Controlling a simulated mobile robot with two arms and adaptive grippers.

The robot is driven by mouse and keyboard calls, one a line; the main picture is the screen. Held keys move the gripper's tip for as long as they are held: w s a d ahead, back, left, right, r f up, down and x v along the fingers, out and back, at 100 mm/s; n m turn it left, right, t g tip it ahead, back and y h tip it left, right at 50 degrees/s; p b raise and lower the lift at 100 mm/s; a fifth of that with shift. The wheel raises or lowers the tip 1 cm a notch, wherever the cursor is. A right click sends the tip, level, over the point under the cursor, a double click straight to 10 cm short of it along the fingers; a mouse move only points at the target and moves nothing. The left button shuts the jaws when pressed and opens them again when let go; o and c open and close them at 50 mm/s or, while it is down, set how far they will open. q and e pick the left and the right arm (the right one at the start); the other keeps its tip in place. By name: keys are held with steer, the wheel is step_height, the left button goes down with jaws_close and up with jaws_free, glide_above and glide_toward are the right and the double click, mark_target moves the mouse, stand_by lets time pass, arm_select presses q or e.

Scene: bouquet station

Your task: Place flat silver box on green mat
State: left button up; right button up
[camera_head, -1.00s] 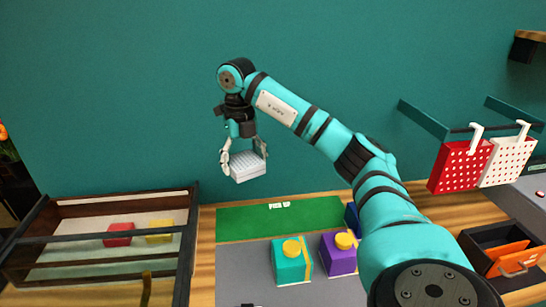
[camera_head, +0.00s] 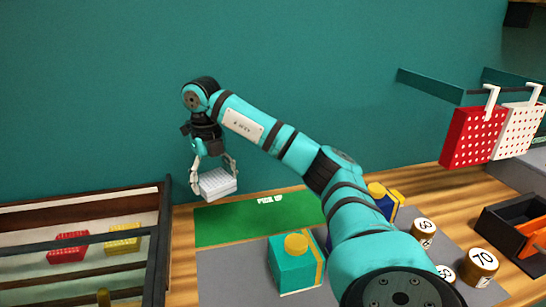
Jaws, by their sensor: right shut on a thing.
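The flat silver box (camera_head: 217,185) is a pale, ridged slab in the head view. My right gripper (camera_head: 213,174) is shut on it, one finger at each side, and holds it in the air. The green mat (camera_head: 232,224) lies below, at the back of the grey work area, with white lettering near its back edge. The box shows just above the mat's back left part; its exact height over the mat is hard to tell. My left gripper is not in view.
A teal box with a yellow knob (camera_head: 294,264) stands in front of the mat. A dark-framed case (camera_head: 160,240) with red and yellow blocks is at left. Numbered round weights (camera_head: 481,267) and an open drawer (camera_head: 490,224) are at right. Red and white bags (camera_head: 472,138) hang at right.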

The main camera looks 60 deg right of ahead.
mark_target(220, 230)
step_height(220, 230, down, 14)
steer(key=shift+b, duration=0.85)
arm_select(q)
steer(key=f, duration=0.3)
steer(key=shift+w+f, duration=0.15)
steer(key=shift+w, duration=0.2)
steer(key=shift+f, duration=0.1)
arm_select(e)
steer(key=shift+f, duration=0.15)
steer(key=o, duration=1.3)
step_height(220, 230, up, 12)
steer(key=shift+a+r, duration=0.1)
steer(key=shift+r, duration=0.1)
